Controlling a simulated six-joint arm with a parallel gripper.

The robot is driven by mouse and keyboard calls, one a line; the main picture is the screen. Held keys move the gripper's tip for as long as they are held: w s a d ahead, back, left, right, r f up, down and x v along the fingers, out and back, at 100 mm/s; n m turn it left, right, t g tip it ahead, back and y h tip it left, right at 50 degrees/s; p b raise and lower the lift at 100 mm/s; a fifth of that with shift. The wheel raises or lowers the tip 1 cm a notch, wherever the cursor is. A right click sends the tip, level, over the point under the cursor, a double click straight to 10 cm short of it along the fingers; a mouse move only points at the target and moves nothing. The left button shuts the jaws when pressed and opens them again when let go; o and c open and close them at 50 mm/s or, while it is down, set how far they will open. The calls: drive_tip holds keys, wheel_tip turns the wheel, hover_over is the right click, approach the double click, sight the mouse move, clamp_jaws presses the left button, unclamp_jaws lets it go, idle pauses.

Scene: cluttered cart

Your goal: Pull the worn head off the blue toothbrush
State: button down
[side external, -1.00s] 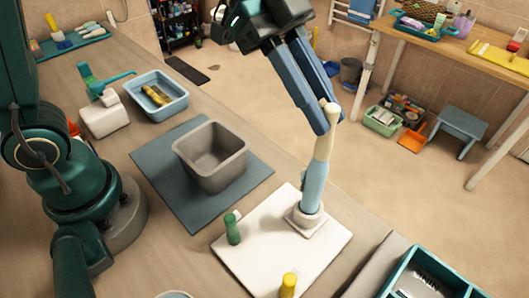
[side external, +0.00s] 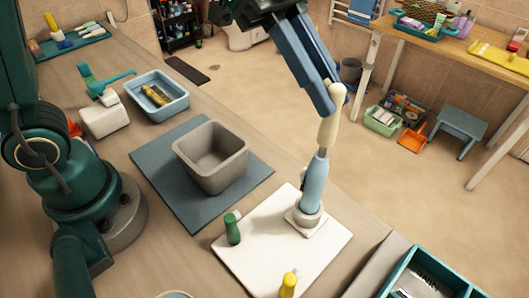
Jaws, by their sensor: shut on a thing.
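The blue toothbrush handle (side external: 314,183) stands upright in a pale holder (side external: 307,218) on a white board. My gripper (side external: 329,98) comes down from above with long blue fingers and is shut on the cream brush head (side external: 329,122). The head sits just above the handle's top, in line with it and slightly tilted. A thin dark metal shaft (side external: 321,153) shows between the head's lower end and the handle. I cannot tell whether the shaft's tip is still inside the head. The fingers partly hide the head's upper end.
The white board (side external: 260,255) also bears a small green piece (side external: 232,229) and a yellow one (side external: 288,285). A grey open bin (side external: 212,160) stands on a blue-grey mat to the left. A teal tray (side external: 430,275) is at the lower right. Space around the handle is free.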

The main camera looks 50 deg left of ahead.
drive_tip(key=shift+r, duration=1.5)
